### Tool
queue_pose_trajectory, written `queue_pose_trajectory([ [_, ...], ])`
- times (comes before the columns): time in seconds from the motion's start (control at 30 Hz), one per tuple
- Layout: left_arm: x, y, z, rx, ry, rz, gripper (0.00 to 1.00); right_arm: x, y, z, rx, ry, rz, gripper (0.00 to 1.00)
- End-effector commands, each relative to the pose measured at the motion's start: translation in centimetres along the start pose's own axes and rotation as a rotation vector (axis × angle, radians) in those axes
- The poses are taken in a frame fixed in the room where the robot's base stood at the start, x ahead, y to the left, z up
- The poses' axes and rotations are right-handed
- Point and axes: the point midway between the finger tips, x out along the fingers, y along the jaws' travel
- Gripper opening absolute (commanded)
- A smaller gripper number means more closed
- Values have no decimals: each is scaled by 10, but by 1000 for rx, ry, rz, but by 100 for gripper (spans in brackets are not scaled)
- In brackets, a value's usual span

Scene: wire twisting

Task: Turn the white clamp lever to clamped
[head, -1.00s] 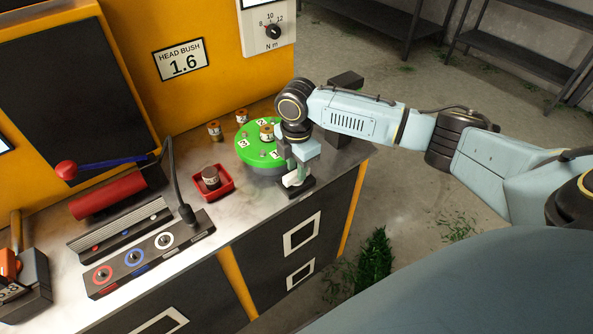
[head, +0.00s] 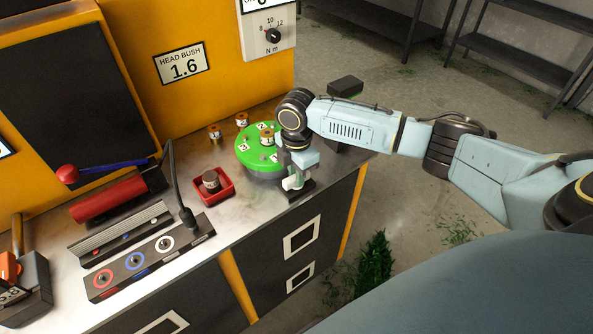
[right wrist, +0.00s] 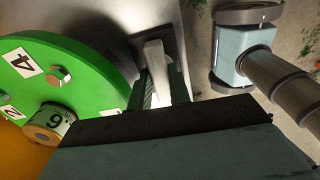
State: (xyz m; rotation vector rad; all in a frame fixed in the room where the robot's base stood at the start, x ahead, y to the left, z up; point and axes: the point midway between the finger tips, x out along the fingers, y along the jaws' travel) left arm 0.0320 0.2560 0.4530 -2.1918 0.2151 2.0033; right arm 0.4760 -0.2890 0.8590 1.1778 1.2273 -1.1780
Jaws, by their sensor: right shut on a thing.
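The white clamp lever (right wrist: 156,68) shows in the right wrist view, between the fingers of my right gripper (right wrist: 163,88). In the head view the white lever (head: 291,183) is a small pale piece at the front right of the green disc (head: 250,150), on a dark base (head: 302,193). My right gripper (head: 297,174) points down over it and is shut on it. The gripper hides part of the lever and its pivot. The green disc carries numbered labels and bolts and shows large in the wrist view. My left gripper is not in view.
A brass bush (head: 267,138) stands on the disc, and two more stand behind it. A red tray (head: 214,185) with a dark round piece lies left of the disc. Further left are a panel with coloured rings (head: 135,260) and a red cylinder (head: 105,203).

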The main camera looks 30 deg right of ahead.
Motion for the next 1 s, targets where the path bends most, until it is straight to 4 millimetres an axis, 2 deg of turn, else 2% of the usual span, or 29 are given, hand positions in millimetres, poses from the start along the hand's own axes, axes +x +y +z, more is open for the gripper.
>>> queue_pose_trajectory([
  [0.27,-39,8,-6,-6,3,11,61,-5,-1,-2,165,3,-6,0],
  [0.5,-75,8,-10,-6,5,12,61,-6,-1,-2,387,3,-6,0],
  [1.0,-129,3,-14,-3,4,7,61,-3,-1,-2,864,4,-7,0],
])
